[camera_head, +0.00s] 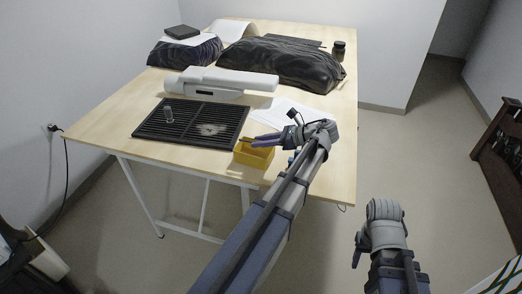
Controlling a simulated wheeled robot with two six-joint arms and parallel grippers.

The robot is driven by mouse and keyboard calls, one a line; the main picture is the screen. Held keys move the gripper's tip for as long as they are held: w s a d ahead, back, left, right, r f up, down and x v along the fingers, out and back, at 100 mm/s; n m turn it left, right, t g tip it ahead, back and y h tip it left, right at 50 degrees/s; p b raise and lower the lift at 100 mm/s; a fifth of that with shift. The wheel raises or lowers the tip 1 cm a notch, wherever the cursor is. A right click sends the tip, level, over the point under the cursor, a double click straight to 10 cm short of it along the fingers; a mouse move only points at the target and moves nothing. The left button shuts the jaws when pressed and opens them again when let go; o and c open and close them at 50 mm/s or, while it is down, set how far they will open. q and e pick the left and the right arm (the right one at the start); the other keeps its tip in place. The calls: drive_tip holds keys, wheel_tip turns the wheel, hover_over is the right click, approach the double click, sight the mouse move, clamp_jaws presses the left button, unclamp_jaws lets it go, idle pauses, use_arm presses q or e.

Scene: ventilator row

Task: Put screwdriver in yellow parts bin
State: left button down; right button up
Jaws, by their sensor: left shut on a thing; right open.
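The yellow parts bin (254,156) stands near the front edge of the wooden table, beside the black grate. My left gripper (262,140) reaches in from the right with its bluish fingers just over the bin's upper rim. It is shut on a thin thing that I take to be the screwdriver, too small and covered by the fingers to make out clearly. I cannot tell whether it touches the bin. My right gripper (357,250) is open and empty, off the table at the lower right, above the floor.
Behind are a white device (215,82), black bags (285,62), white paper (285,112) and a dark jar (338,50). The table's front left (100,140) is clear.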

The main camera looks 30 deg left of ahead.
use_arm(q)
drive_tip(key=shift+f+b, duration=0.55)
drive_tip(key=shift+f, duration=0.45)
use_arm(e)
drive_tip(key=shift+f, duration=1)
use_arm(q)
drive_tip(key=shift+f+b, duration=0.6)
drive_tip(key=shift+f, duration=0.05)
drive_tip(key=c, duration=0.7)
unclamp_jaws()
use_arm(e)
drive_tip(key=shift+f, duration=0.6)
use_arm(q)
drive_tip(key=shift+r, duration=0.1)
